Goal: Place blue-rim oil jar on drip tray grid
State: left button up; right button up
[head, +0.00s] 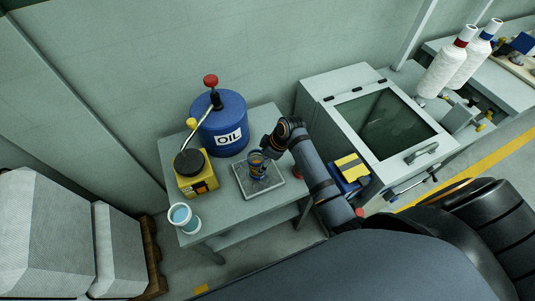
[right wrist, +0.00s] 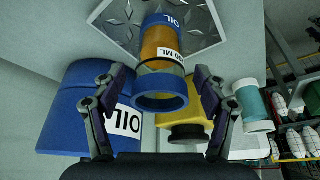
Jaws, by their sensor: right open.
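The blue-rim oil jar (head: 257,168) appears to stand upright on the drip tray grid (head: 272,187). In the right wrist view the jar (right wrist: 163,48) shows amber contents, a blue band marked OIL and a blue rim. The patterned metal tray (right wrist: 208,25) lies behind its far end. My right gripper (head: 265,152) is over the tray, close to the jar. In the wrist view its open fingers (right wrist: 161,78) are on either side of the jar's rim, with gaps visible. My left gripper is out of view.
A blue OIL drum (head: 220,122) with a red-knobbed pump and a yellow can (head: 197,181) stand left of the tray. A teal-and-white cup (head: 184,218) is near the front left corner of the table (head: 225,211). A glass-fronted cabinet (head: 330,85) stands right.

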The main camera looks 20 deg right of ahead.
jog(key=v, duration=0.7)
jog(key=s+d+m+t+h, duration=0.1)
jog(key=s+d+m+h, duration=0.1)
jog(key=s+m, duration=0.45)
jog(key=s+d+m+h, duration=0.2)
jog(key=s+d+m, duration=0.1)
jog(key=s, duration=0.7)
notch_tip(320, 180, down, 27)
jog(key=s+d+g+b, duration=0.1)
jog(key=s+d+b, duration=0.1)
jog(key=s+d, duration=0.1)
jog(key=s+f+g+b, duration=0.1)
jog(key=s+f, duration=1.6)
jog(key=s, duration=0.1)
jog(key=shift+d+f+m, duration=0.2)
jog(key=shift+d+m, duration=0.25)
jog(key=shift+d, duration=0.05)
